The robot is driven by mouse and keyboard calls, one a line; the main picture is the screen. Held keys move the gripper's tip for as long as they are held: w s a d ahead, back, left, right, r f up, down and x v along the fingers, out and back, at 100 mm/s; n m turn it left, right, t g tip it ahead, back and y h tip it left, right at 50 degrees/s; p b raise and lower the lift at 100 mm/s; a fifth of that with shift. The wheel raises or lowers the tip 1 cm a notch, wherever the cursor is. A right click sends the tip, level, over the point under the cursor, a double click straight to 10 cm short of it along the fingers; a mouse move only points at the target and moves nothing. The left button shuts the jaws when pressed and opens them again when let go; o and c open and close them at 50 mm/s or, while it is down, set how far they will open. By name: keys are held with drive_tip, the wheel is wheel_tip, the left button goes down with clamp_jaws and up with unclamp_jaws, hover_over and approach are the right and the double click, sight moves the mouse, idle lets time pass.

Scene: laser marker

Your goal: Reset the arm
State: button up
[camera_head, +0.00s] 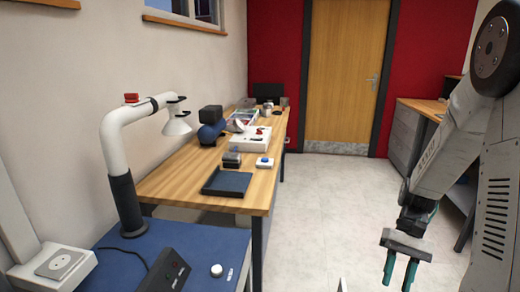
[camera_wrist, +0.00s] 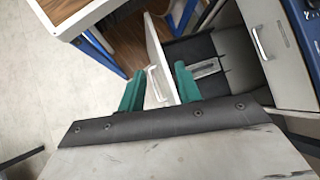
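My arm (camera_head: 447,150) reaches down from the upper right in the head view. My gripper (camera_head: 398,277) hangs at the lower right, over the floor, its two green fingers pointing down and apart. In the wrist view my gripper (camera_wrist: 157,88) shows both green fingers with a gap between them and nothing held. Behind the fingers is an open drawer (camera_wrist: 158,60) with a metal handle, below the fingertips and apart as far as I can tell.
A blue-topped bench (camera_head: 110,262) with a white fume arm (camera_head: 112,140) is at left. A wooden table (camera_head: 165,183) with a black tray (camera_head: 227,182) and several devices runs behind it. Grey cabinets (camera_head: 402,135) stand at right. The middle floor (camera_head: 325,195) is clear up to the door (camera_head: 343,70).

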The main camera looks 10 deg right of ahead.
drive_tip(key=s+a+r+n+t+h, duration=0.2)
drive_tip(key=s+a+r, duration=0.3)
drive_tip(key=r, duration=0.5)
drive_tip(key=s+a+r+n+t+h, duration=0.2)
drive_tip(key=s+a+r+t, duration=0.3)
drive_tip(key=a+r, duration=0.4)
drive_tip(key=shift+s+a+r+n+h, duration=0.2)
drive_tip(key=shift+s+r+n+h, duration=0.15)
drive_tip(key=shift+h, duration=0.55)
